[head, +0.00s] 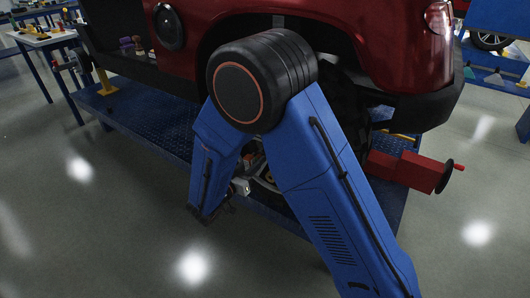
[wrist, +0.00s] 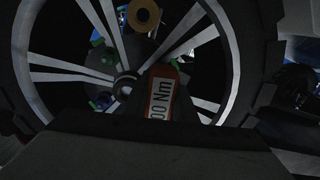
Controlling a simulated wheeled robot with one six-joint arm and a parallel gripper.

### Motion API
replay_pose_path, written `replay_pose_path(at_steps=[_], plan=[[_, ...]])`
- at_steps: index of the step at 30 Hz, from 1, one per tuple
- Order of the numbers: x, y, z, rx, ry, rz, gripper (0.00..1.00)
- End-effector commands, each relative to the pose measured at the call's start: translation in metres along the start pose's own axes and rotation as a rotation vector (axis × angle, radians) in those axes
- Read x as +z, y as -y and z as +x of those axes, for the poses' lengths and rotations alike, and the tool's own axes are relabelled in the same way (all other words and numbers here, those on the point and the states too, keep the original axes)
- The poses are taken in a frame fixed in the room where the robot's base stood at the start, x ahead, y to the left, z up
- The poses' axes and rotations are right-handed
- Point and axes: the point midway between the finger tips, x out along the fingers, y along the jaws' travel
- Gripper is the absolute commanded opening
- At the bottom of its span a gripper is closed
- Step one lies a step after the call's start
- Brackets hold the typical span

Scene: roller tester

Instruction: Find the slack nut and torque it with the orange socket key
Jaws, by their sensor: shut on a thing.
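In the wrist view, the orange socket key (wrist: 163,92), with a white label reading "00 Nm", stands up from behind the dark body of my gripper (wrist: 160,125). My gripper is shut on the key; its fingertips are hard to make out in the dark. The key points at a wheel with pale spokes (wrist: 73,70), near its hub (wrist: 125,87). Small green parts (wrist: 97,41) show around the hub. I cannot tell which nut is slack, or whether the key's end touches one. In the head view my arm hides the wheel and most of the gripper.
A red vehicle (head: 390,45) stands over a blue tread-plate platform (head: 150,118). A red box with a handwheel (head: 405,170) juts out at the right. A workbench with tools (head: 42,38) is at the back left. The grey floor in front is clear.

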Motion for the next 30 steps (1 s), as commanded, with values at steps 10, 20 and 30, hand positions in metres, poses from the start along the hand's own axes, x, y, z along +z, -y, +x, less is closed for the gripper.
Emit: replay_pose_path(at_steps=[10,20,30], plan=[[0.0,0.0,0.0,0.0,0.0,-0.054,0.0],[0.0,0.0,-0.005,0.0,-0.001,-0.054,0.0],[-0.001,0.0,-0.013,-0.001,-0.001,-0.054,0.0]])
